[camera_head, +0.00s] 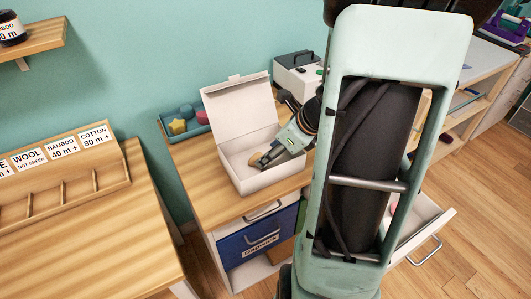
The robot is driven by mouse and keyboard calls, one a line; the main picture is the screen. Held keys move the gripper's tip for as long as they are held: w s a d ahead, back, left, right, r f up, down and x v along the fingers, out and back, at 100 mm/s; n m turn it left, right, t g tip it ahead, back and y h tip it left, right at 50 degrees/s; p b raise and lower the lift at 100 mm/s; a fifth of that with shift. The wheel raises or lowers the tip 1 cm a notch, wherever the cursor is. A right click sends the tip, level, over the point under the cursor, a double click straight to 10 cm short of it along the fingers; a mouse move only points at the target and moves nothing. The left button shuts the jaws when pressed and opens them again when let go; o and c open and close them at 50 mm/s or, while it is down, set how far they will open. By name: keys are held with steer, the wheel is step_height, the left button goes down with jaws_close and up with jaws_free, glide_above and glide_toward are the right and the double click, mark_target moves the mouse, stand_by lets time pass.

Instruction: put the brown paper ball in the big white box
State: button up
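The big white box (233,158) stands on the wooden desk with its lid raised at the back. My gripper (266,158) reaches down into the box opening from the right. A small brown thing (257,159), which looks like the brown paper ball, shows at its fingertips, within the outline of the box. It is too small to tell whether the fingers are shut on it or apart from it, or whether it touches the box floor.
A blue tray with coloured shapes (184,119) stands left of the box. A white case with a handle (296,78) stands behind it. Below are a blue drawer (255,240) and, at right, an open white drawer (425,227). A labelled wooden rack (65,180) is at left.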

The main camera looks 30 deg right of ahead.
steer(key=p+v, duration=0.2)
steer(key=v, duration=0.6)
steer(key=shift+r, duration=0.2)
steer(key=shift+s, duration=0.15)
